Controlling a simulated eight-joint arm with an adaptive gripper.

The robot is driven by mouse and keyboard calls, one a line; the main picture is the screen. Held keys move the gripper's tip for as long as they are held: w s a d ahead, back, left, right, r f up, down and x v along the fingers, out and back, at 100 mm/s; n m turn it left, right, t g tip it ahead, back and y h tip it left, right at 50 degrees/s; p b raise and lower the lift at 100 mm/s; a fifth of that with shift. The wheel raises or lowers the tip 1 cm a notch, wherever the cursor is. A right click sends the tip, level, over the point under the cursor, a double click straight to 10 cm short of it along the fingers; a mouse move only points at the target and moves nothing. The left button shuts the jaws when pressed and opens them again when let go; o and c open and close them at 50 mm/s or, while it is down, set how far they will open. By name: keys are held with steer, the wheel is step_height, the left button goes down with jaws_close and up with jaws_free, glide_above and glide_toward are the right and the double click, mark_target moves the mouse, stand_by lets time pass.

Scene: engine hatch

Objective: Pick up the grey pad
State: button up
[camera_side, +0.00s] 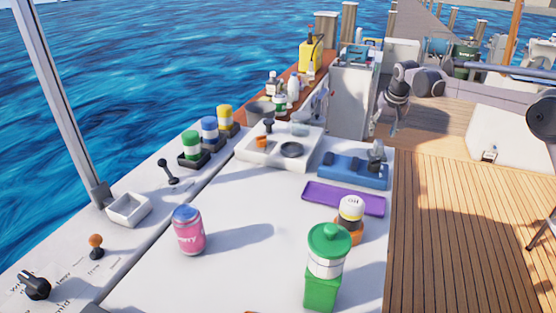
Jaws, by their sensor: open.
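I cannot tell for sure which item is the grey pad. A flat, round dark grey disc (291,150) lies at the front right of a white tray (256,159) and looks most like a pad. My gripper (386,125) is at the upper right, beyond the blue tray (352,180) and right of the grey cabinet (351,100). It is open, with nothing seen between its fingers, and is apart from the disc.
On the white hatch stand a pink can (188,231), a green lidded container (326,268), an amber jar (350,219) and a purple tray (343,198). Green, blue and yellow-banded jars (209,130) line the left ledge.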

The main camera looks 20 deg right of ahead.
mark_target(380, 143)
steer(key=shift+s+x, duration=0.25)
steer(key=shift+x, duration=1.55)
steer(key=shift+s+x, duration=0.2)
steer(key=shift+x, duration=1.55)
steer(key=shift+f, duration=0.2)
jaws_close()
